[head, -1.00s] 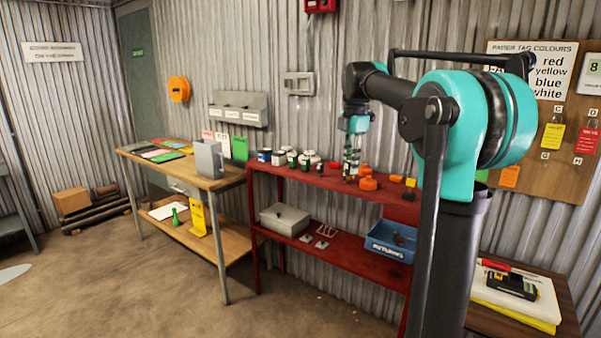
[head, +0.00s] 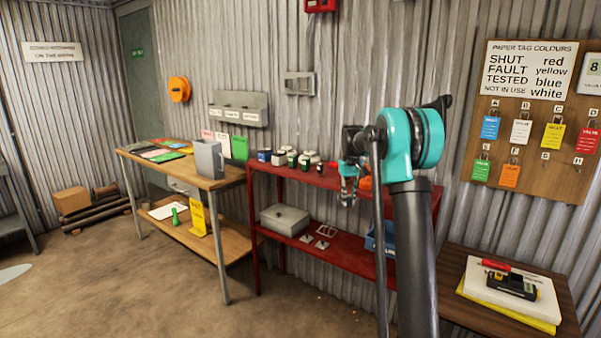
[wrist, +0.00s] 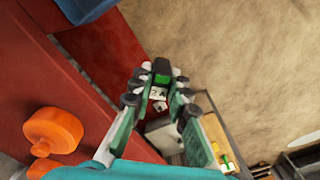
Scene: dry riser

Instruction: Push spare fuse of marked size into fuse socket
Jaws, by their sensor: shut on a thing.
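My gripper (head: 348,199) hangs in front of the red shelf unit in the head view. In the wrist view, my gripper (wrist: 160,92) is closed on a small black piece with a green band (wrist: 162,79), which looks like a fuse. The piece is too small to make out in the head view. A black device with yellow and green patches (head: 512,284) lies on a white slab on the low table at right. It may hold the fuse socket, but I cannot tell. No size mark is readable.
The red shelf unit (head: 330,262) carries several small jars on top. An orange knob-like part (wrist: 52,130) sits on it in the wrist view. A blue bin (head: 390,238) is partly hidden by my arm. A red-handled tool (head: 497,265) lies near the device. The floor in front is open.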

